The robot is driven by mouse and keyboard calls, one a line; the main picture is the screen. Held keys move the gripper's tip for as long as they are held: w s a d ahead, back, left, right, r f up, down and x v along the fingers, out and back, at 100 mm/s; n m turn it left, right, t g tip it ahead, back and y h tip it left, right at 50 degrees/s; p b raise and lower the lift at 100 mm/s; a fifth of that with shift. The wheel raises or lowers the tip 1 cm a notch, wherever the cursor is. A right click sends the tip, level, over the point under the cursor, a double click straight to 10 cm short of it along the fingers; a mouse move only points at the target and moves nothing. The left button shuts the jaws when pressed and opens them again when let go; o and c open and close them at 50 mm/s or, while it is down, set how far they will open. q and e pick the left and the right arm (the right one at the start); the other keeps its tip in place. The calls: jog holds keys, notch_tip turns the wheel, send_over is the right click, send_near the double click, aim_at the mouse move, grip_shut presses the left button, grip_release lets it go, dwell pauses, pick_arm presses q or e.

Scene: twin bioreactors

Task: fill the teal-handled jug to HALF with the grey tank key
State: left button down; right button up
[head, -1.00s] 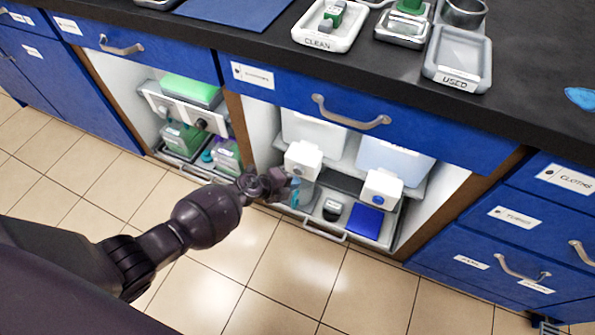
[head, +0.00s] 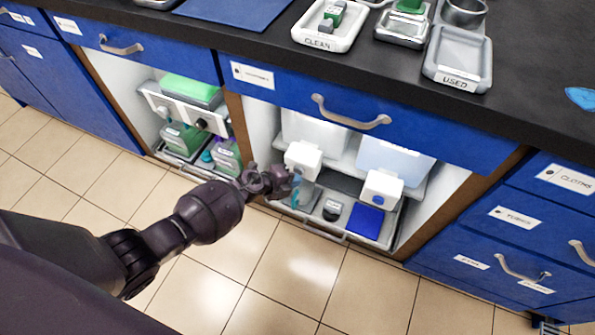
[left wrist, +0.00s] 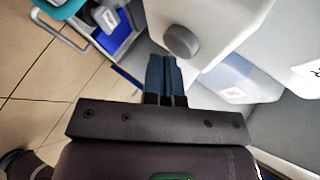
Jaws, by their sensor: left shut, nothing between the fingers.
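The left tank (head: 316,132) is translucent and stands on a shelf in the open cabinet, with a white tap block (head: 303,160) on its front. In the left wrist view the round grey key (left wrist: 182,40) shows on the white block. My left gripper (head: 284,180) is shut and empty at the front of this block; its fingertips (left wrist: 164,66) are close below the key, and I cannot tell if they touch. The clear jug (head: 305,195) stands below the block, partly hidden by my gripper. A teal part (left wrist: 62,6) shows at the wrist view's upper edge. Its fill level is unclear.
The right tank (head: 395,160) has a tap block with a blue key (head: 378,198). A dark, pale-lidded container (head: 332,210) and a blue pad (head: 366,221) lie on the pulled-out lower tray (head: 325,233). The black counter (head: 520,100) overhangs the cabinet. The floor in front is clear.

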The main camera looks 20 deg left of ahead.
pick_arm(q)
jog(key=shift+w+r, duration=0.1)
jog(key=shift+w, duration=0.4)
dwell(0.5)
jog(key=shift+w+a+r, duration=0.2)
jog(key=shift+w+r, duration=0.25)
jog(key=shift+w, duration=0.05)
dwell(2.8)
jog(key=shift+s, duration=0.35)
jog(key=shift+s+p, duration=0.25)
jog(key=shift+p, duration=0.05)
jog(key=shift+s+d, duration=0.1)
jog(key=shift+s, duration=0.15)
jog(key=shift+s+f, duration=0.3)
jog(key=shift+f, duration=0.1)
